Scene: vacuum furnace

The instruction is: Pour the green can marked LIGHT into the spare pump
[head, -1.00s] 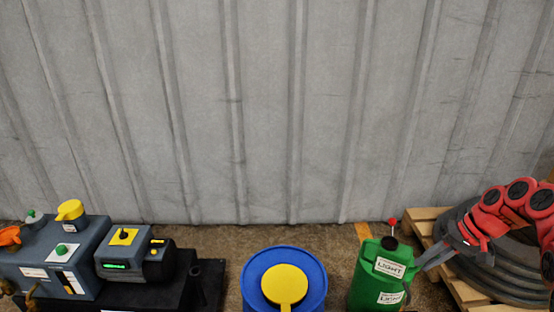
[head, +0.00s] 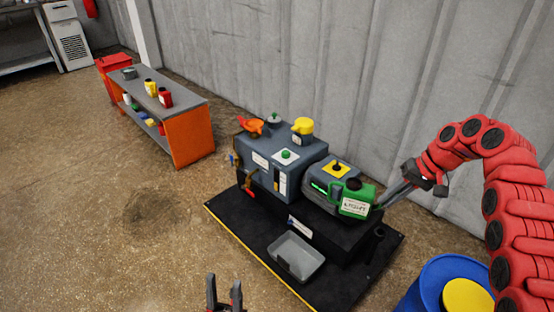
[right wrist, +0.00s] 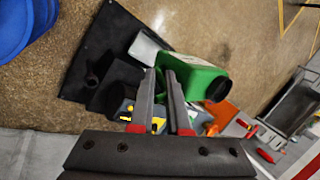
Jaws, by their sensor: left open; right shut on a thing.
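The green can (head: 360,192) marked LIGHT has a black cap or mouth on top. My right gripper (head: 379,206) is shut on its right side and holds it, roughly upright, in front of the pump's dark motor end. The can also shows beyond my right fingers in the right wrist view (right wrist: 195,72). The grey-blue pump (head: 262,158) stands on a black base. It has an orange piece (head: 251,126), a grey fitting (head: 273,118) and a yellow cap (head: 302,127) on top. My left gripper (head: 225,282) is open and empty at the bottom edge, apart from the pump.
A grey tray (head: 296,257) lies on the black base (head: 240,222). A blue drum (head: 428,285) with a yellow top stands at lower right. A bench (head: 195,142) with small cans stands at the back left. The wall is close behind the pump. Open floor lies left.

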